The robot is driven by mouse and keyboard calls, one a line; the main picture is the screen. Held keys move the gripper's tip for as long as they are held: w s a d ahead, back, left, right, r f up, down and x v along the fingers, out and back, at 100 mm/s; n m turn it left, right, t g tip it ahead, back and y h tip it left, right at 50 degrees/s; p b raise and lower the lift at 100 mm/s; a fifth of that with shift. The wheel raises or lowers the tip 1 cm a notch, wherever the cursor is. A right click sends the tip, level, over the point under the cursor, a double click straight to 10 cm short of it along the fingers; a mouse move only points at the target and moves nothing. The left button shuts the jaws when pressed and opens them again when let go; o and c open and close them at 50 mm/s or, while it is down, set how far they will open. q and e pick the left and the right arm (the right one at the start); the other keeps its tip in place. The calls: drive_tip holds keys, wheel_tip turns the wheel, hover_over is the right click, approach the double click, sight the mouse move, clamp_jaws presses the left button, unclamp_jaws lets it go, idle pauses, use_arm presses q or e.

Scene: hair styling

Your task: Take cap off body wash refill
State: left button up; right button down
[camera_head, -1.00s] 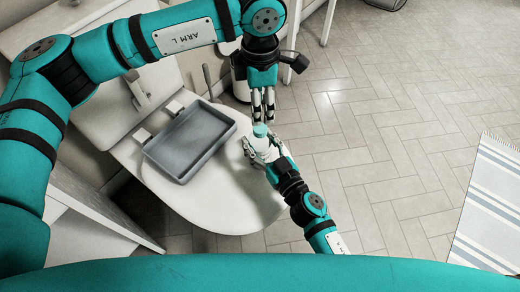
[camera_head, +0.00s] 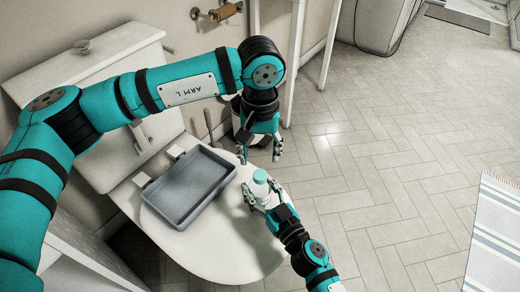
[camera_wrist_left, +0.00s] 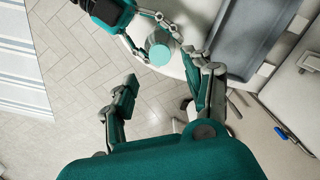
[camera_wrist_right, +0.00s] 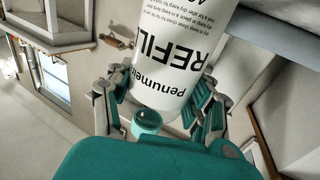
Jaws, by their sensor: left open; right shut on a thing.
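The body wash refill is a white bottle (camera_head: 260,191) with a teal cap (camera_head: 260,176) on its top. My right gripper (camera_head: 263,196) is shut around the bottle's body and holds it upright beside the toilet lid. In the right wrist view the white bottle (camera_wrist_right: 172,65) sits between the fingers with its "REFILL" print upside down. My left gripper (camera_head: 260,156) is open and empty just above the cap, fingers pointing down. In the left wrist view the cap (camera_wrist_left: 159,55) shows as a round teal disc between the spread fingertips, apart from them.
A grey tray (camera_head: 225,170) rests on the closed white toilet lid (camera_head: 215,255), left of the bottle. The tiled floor to the right is clear up to a striped rug (camera_head: 490,230).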

sight(260, 175)
use_arm(q)
drive_tip(key=m, duration=0.5)
drive_tip(key=shift+f+m, duration=0.15)
drive_tip(key=shift+m, duration=0.55)
drive_tip(key=shift+f, duration=3.85)
